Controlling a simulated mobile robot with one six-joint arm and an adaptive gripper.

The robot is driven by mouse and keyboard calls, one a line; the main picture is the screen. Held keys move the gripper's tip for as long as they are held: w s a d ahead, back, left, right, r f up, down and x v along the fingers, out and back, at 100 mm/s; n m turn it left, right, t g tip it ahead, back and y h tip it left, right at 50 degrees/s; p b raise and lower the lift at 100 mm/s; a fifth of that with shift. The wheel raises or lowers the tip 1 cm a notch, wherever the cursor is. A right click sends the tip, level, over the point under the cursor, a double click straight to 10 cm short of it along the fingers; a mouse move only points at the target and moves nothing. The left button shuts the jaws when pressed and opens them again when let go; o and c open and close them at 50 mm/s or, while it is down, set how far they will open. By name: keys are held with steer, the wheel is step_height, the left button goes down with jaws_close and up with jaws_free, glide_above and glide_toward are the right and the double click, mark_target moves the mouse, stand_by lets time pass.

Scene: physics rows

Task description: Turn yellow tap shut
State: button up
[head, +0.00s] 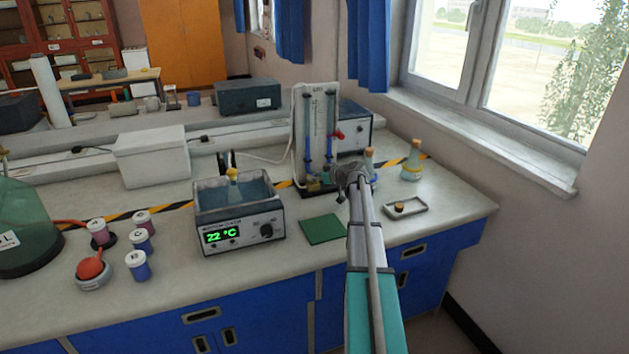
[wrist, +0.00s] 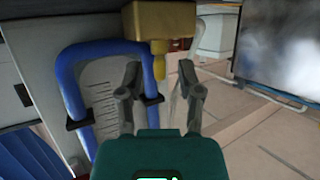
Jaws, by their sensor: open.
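The yellow tap (wrist: 158,62) shows in the wrist view as a narrow yellow piece on a brass-coloured block (wrist: 158,20). It lies between the two fingertips of my gripper (wrist: 160,76), which is open with a gap visible on both sides of the tap. In the head view, my gripper (head: 344,178) is at the base of a stand (head: 317,125) with two blue-filled tubes. A small yellow part (head: 313,185) shows low on that stand, left of my gripper. My gripper hides part of the stand's lower right.
Flasks (head: 412,166) and a small tray (head: 405,208) stand to the right. A water bath (head: 238,213) and green mat (head: 322,229) are to the left. In the wrist view, a blue tube (wrist: 70,85) runs close to the left finger.

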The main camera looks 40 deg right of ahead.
steer(key=shift+w+a+f, duration=0.1)
steer(key=shift+w, duration=0.15)
jaws_close()
steer(key=shift+a+m+h, duration=0.2)
steer(key=shift+m+h, duration=0.2)
steer(key=shift+h, duration=0.1)
steer(key=shift+m+h, duration=0.8)
steer(key=shift+h, duration=0.1)
steer(key=shift+a+m+h, duration=0.15)
steer(key=shift+m+h, duration=1.35)
steer(key=shift+h, duration=0.3)
steer(key=shift+m+h, duration=0.3)
